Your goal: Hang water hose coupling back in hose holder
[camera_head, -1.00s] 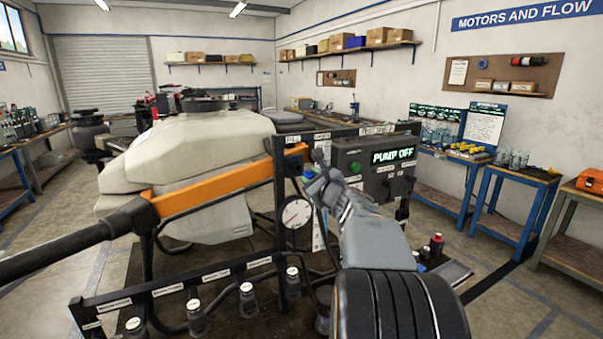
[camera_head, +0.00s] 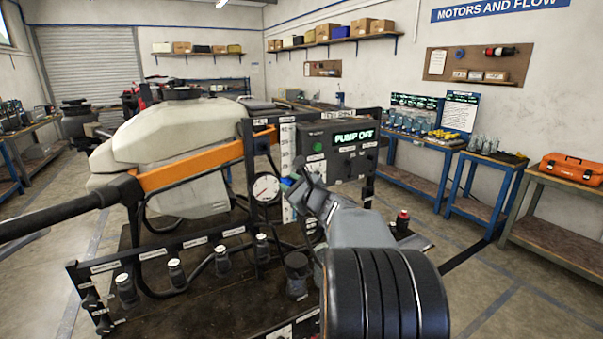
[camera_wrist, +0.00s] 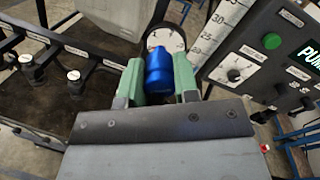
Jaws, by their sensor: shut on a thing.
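The blue water hose coupling (camera_wrist: 159,74) sits between the two green fingers of my gripper (camera_wrist: 158,82) in the wrist view, and the gripper is shut on it. In the head view, my gripper (camera_head: 296,184) is in front of the black pump rig, just right of the round pressure gauge (camera_head: 266,189), with only a sliver of blue visible. In the wrist view the gauge (camera_wrist: 165,38) lies directly beyond the coupling. I cannot clearly tell which part of the rig is the hose holder, and no hose is clearly visible at the coupling.
A control box (camera_head: 340,150) reading PUMP OFF stands beyond and right of the gripper. A rail with several labelled fittings (camera_head: 177,272) runs along the lower left. A white tank (camera_head: 170,150) with an orange bar (camera_head: 195,163) is behind. Open floor lies on the right.

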